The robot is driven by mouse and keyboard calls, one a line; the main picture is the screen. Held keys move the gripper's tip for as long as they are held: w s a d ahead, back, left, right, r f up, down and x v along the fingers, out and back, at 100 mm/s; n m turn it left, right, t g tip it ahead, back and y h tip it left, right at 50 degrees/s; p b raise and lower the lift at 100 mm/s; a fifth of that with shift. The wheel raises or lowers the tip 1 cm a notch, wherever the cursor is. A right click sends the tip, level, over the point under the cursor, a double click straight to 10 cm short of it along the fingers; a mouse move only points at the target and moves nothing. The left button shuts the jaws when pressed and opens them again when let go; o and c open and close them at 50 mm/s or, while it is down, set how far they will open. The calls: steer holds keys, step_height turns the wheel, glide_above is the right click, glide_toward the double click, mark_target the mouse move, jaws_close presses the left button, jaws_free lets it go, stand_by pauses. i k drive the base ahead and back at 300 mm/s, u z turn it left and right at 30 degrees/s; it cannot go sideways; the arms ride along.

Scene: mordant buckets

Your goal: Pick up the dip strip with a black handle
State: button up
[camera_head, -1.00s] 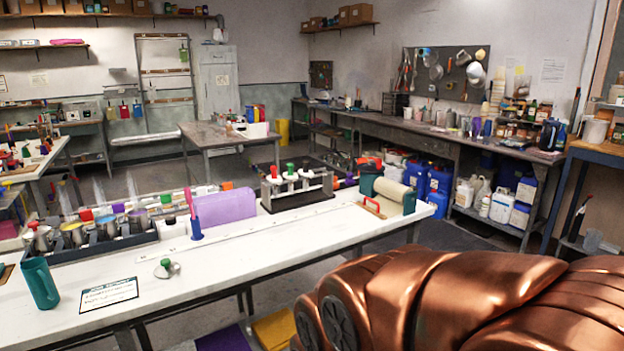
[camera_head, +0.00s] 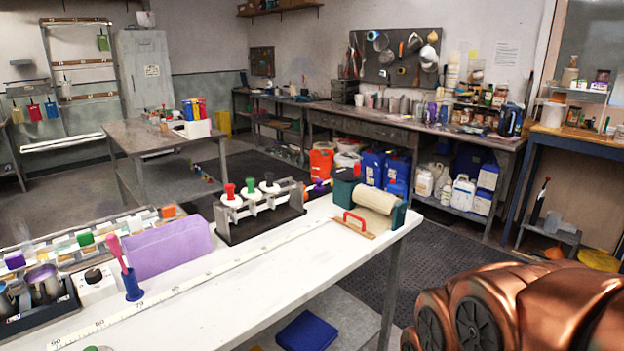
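A dark rack (camera_head: 262,226) with a pale upper bar stands on the white table. It holds three upright pieces with white collars and coloured tops: red at left, green in the middle and a black-handled one (camera_head: 269,182) at right. The black-handled one may be the dip strip; its lower part is hard to make out. A white block with a black knob (camera_head: 93,275) stands farther left. My copper-coloured arm fills the lower right corner, apart from the rack. My gripper is not in view.
The white table (camera_head: 235,284) has a clear front strip marked with a ruler. A purple folded pad (camera_head: 170,248), a blue holder (camera_head: 132,285) and a roll on a green stand (camera_head: 375,197) flank the rack. Dark floor matting lies right of the table.

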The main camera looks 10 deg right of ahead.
mark_target(268, 186)
steer(key=z, duration=0.15)
steer(key=i, duration=0.85)
steer(key=u, duration=0.7)
steer(key=i, duration=0.8)
steer(key=u, duration=0.7)
